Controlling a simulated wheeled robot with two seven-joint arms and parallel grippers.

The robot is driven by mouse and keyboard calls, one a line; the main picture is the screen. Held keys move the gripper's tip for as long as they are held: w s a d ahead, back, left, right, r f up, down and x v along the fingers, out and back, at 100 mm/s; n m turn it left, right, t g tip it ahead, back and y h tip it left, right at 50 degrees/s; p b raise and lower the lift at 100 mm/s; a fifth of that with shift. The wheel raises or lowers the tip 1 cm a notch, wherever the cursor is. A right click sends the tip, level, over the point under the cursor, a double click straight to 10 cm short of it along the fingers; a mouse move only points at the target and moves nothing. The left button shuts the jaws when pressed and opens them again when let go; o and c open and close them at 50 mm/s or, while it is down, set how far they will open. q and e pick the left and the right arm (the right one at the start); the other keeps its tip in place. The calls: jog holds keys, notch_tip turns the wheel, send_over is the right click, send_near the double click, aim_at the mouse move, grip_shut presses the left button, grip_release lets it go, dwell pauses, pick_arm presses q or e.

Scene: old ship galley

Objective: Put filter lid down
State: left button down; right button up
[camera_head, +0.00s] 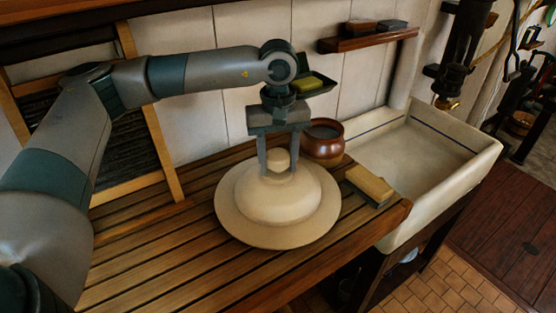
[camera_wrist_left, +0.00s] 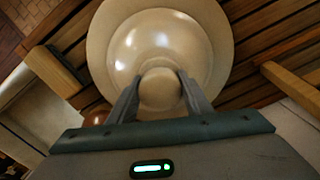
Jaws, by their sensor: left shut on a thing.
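The filter lid (camera_head: 278,200) is a round cream disc with a domed middle and a knob on top. It shows over the slatted wooden counter (camera_head: 140,270), level, near the counter's right end. I cannot tell whether its underside touches the slats. My left gripper (camera_head: 279,168) points down from above with its fingers on either side of the knob, shut on it. In the left wrist view the lid (camera_wrist_left: 205,40) fills the upper middle, and the knob (camera_wrist_left: 160,90) sits between the fingertips. My right gripper is not in view.
A brown pot (camera_head: 323,145) stands close behind the lid. A scrubbing brush (camera_head: 370,184) lies to its right near the counter's end. A pale stone sink (camera_head: 435,165) is beyond that. A wooden-framed rack (camera_head: 150,120) leans at the left. The counter's front left is clear.

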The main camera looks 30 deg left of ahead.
pick_arm(q)
jog(key=c, duration=0.9)
grip_release()
jog(key=shift+s, duration=0.1)
jog(key=shift+r, duration=0.2)
notch_tip(320, 180, up, 6)
jog(key=b, duration=0.2)
jog(key=shift+f+b, duration=0.25)
jog(key=shift+b, duration=0.1)
jog(key=shift+r, duration=0.9)
